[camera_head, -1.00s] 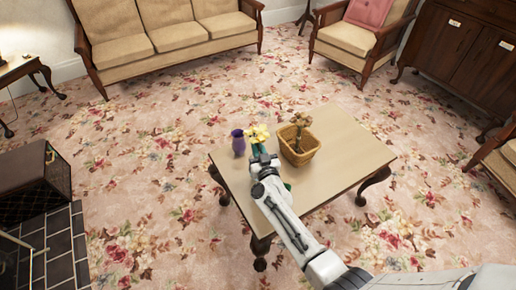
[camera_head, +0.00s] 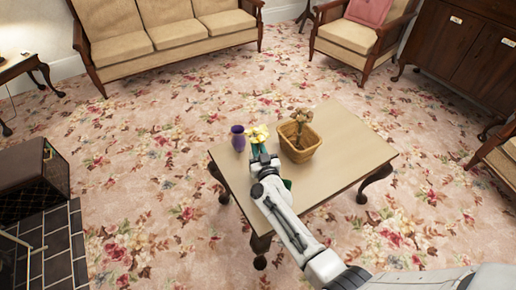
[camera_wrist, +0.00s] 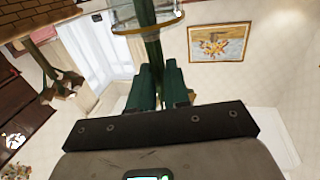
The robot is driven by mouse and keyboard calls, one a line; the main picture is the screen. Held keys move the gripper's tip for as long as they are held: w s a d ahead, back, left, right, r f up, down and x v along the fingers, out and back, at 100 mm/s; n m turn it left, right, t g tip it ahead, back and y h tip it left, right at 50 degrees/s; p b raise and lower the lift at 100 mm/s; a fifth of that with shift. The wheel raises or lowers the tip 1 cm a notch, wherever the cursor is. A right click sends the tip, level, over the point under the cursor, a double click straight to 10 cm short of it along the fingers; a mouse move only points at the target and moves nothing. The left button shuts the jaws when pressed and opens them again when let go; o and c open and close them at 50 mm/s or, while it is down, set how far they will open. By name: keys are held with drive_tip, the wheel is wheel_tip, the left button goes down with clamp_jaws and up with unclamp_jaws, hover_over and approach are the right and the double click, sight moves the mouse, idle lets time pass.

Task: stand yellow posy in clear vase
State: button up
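The yellow posy (camera_head: 258,133) is upright above the coffee table, between the purple vase and the basket. My gripper (camera_head: 262,158) is at its stem. In the wrist view, which is upside down, my gripper's dark green fingers (camera_wrist: 161,88) are close together on the green stem (camera_wrist: 152,45). The clear vase (camera_wrist: 120,22) shows at the top edge, cut off by the frame. The stem appears to run inside its glass rim. In the head view the clear vase cannot be made out. The posy's head is out of the wrist view.
A purple vase (camera_head: 238,139) stands left of the posy on the table (camera_head: 345,160). A wicker basket (camera_head: 300,147) with a dried brown posy (camera_head: 302,117) stands close on the right. The table's right side is clear.

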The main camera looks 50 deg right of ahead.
sight(266, 139)
drive_tip(key=o, duration=0.5)
drive_tip(key=shift+r+p, duration=0.4)
drive_tip(key=shift+r, duration=0.05)
wheel_tip(266, 139, up, 2)
drive_tip(key=shift+r+p, duration=0.25)
drive_tip(key=shift+p, duration=0.85)
drive_tip(key=s+r+p, duration=0.1)
drive_tip(key=r+p, duration=0.1)
drive_tip(key=s+a+r+p, duration=0.1)
drive_tip(key=s+r+p, duration=0.2)
drive_tip(key=r+p, duration=0.1)
drive_tip(key=shift+s+a+p, duration=0.15)
drive_tip(key=shift+s+p, duration=0.2)
drive_tip(key=shift+s, duration=0.05)
drive_tip(key=s+r+p, duration=0.1)
drive_tip(key=s, duration=0.2)
drive_tip(key=s+a+r+p, duration=0.1)
drive_tip(key=s, duration=0.1)
drive_tip(key=s+a+r+p, duration=0.1)
drive_tip(key=s, duration=0.2)
drive_tip(key=shift+s+a+r, duration=0.25)
drive_tip(key=shift+s, duration=0.1)
